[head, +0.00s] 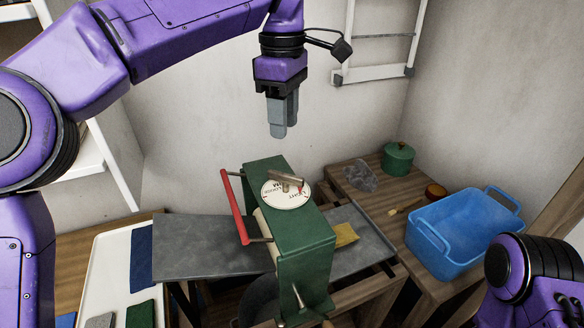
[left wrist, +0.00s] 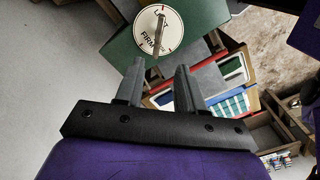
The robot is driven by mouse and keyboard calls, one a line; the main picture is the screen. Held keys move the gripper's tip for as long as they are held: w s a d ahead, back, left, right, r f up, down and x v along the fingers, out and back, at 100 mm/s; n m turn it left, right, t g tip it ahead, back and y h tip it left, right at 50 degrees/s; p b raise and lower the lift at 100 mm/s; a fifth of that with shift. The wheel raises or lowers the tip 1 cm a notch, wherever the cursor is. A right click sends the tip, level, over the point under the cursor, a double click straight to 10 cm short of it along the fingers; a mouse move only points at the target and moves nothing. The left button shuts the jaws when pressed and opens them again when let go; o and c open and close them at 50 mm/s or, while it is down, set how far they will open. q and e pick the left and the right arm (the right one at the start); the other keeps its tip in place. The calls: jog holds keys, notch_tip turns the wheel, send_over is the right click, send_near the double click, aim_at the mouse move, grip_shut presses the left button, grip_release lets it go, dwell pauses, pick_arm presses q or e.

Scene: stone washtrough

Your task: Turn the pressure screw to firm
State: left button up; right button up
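The pressure screw (head: 289,182) is a short metal crossbar on a post on top of the green press (head: 298,232). A round white dial (head: 284,198) lies under it, with red marks and lettering. In the left wrist view the dial (left wrist: 147,29) reads LIGHT and FIRM, and the crossbar (left wrist: 160,34) lies across it. I cannot tell which mark it points to. My left gripper (head: 279,131) hangs above the screw, pointing down, not touching it. In the left wrist view its fingers (left wrist: 159,68) are apart with nothing between. My right gripper is out of view.
A red handle (head: 232,206) stands at the press's left side. A grey board (head: 195,246) runs through the press, with a yellow cloth (head: 346,234) on it. A blue tub (head: 462,234) and green pot (head: 397,160) stand right. The air around the screw is clear.

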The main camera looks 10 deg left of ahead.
aim_at(285, 174)
pick_arm(q)
notch_tip(285, 174, down, 12)
jog(key=b, duration=0.3)
jog(key=shift+w+r, duration=0.1)
jog(key=shift+r, duration=0.15)
grip_shut()
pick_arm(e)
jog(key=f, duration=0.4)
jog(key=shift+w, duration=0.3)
